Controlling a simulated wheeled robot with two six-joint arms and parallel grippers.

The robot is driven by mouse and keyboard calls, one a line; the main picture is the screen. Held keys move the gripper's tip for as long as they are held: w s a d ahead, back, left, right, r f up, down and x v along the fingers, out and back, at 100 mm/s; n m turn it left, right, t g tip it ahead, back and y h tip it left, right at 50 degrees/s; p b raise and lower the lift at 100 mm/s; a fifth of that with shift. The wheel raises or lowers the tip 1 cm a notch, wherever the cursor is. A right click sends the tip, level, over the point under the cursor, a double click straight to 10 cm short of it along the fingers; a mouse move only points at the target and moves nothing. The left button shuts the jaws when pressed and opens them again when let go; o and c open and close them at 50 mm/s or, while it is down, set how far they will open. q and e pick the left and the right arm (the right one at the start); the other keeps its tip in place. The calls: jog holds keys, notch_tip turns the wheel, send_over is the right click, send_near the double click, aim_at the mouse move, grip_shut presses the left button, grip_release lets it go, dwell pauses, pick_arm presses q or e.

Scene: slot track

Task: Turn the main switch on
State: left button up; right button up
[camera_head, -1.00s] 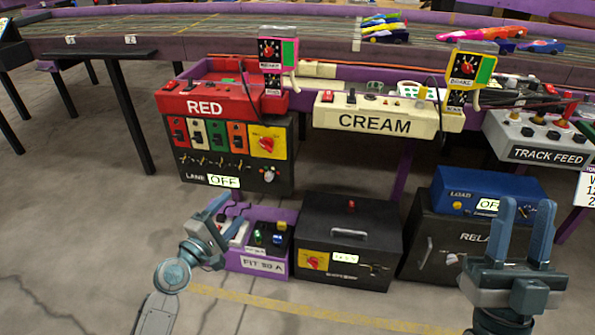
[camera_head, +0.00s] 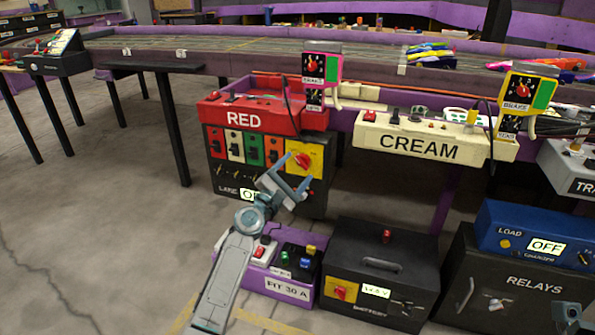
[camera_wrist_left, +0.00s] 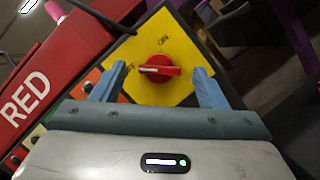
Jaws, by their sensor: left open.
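A red rotary knob (camera_head: 303,160) sits on a yellow plate on the black lane box (camera_head: 217,172) under the RED panel. In the left wrist view the knob (camera_wrist_left: 160,69) lies roughly level, its white-marked end at the left towards a partly hidden label; "ON" is printed above. My left gripper (camera_head: 291,177) is open in front of this knob. Its two blue fingers (camera_wrist_left: 154,88) show on either side below the knob, with nothing between them. Contact cannot be told. Only a small part of my right gripper (camera_head: 570,314) shows at the lower right.
The red RED panel (camera_head: 245,118) overhangs the lane box. A purple FIT 30 A tray (camera_head: 287,288) and a black battery box (camera_head: 371,262) with another red knob stand below. The cream CREAM panel (camera_head: 420,150) is to the right. Floor at left is clear.

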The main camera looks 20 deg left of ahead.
pick_arm(q)
jog(key=shift+w+d+r, duration=0.1)
jog(key=shift+w+d, duration=0.05)
jog(key=shift+w, duration=0.4)
jog(key=c, duration=1)
